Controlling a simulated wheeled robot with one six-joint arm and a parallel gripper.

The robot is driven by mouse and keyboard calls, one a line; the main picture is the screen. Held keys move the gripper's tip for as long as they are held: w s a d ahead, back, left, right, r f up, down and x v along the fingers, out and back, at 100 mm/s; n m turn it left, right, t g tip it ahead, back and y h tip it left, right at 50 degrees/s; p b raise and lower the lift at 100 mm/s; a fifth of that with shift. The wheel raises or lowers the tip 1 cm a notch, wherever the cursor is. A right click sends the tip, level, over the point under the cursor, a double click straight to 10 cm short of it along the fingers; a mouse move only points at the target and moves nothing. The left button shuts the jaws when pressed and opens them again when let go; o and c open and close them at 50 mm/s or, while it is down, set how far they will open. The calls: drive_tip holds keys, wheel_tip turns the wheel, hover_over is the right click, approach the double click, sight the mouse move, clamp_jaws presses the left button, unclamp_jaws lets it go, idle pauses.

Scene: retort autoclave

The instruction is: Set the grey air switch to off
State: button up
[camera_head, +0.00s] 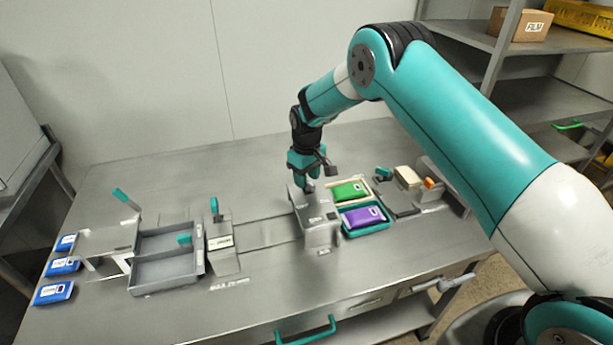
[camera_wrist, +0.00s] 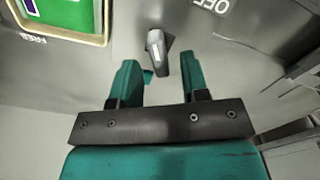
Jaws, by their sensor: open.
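The grey air switch shows in the wrist view as a small grey lever (camera_wrist: 156,48) with a pale stripe, on a grey metal panel. An upside-down OFF label (camera_wrist: 210,7) is on the panel to its upper right. My gripper (camera_wrist: 159,64) is open, and its two teal fingers appear on either side of the lever's near end in this view; I cannot tell whether they touch it. In the head view my gripper (camera_head: 307,181) points down over a grey metal box (camera_head: 320,232), and hides the lever there.
A green pack (camera_head: 350,191) and a purple pack (camera_head: 362,216) lie in trays right of the box. A grey divided tray (camera_head: 165,278), a box with a teal lever (camera_head: 222,243) and several blue packs (camera_head: 53,293) are at left. Bare table lies behind the box.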

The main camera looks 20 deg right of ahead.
drive_tip(key=shift+f, duration=0.7)
clamp_jaws()
